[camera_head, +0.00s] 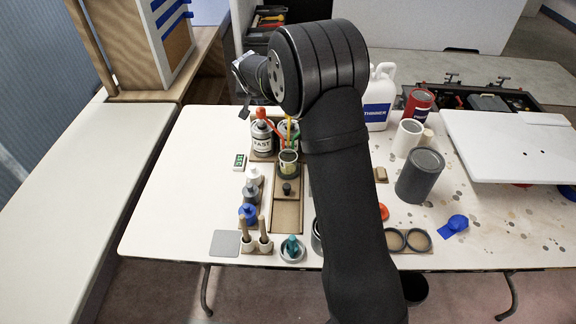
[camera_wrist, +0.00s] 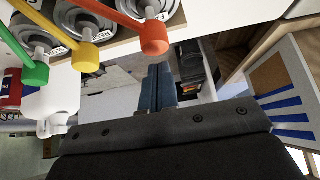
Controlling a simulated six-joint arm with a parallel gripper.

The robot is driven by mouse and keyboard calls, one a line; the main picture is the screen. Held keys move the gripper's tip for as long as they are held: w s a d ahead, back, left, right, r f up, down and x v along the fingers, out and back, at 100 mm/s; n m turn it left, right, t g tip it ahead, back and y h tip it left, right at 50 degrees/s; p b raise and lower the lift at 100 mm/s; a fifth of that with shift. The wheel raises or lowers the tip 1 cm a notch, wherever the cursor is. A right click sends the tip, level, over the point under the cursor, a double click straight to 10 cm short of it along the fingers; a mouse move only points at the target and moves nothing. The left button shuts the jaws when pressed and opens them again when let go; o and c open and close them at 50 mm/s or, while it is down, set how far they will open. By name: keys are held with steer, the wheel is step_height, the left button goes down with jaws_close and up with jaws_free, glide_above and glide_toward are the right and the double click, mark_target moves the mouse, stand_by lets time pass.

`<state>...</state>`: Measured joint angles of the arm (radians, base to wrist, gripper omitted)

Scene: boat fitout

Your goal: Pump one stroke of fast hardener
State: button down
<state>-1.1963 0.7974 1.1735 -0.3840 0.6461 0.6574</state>
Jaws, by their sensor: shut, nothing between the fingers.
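The fast hardener can (camera_head: 262,143) is marked FAST and stands at the back of the table with a red pump head (camera_head: 260,114) on top. In the wrist view, several cans show upside down along the top edge, with red (camera_wrist: 154,38), yellow (camera_wrist: 86,56) and green (camera_wrist: 36,75) pump heads. My gripper (camera_wrist: 158,72) is shut and empty, its fingertips close beside the red head in the picture; contact cannot be told. In the head view my gripper (camera_head: 241,88) is up behind the FAST can, partly hidden by my arm.
A cup (camera_head: 288,165) stands in front of the pumps, and a small timer (camera_head: 240,161) to the left. A thinner jug (camera_head: 377,112), red can (camera_head: 419,103) and grey can (camera_head: 420,176) stand right of my arm. The left bench (camera_head: 90,180) is clear.

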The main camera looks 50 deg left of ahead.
mark_target(261, 110)
steer(key=shift+f, duration=2)
steer(key=shift+r, duration=2.05)
steer(key=shift+r, duration=1.5)
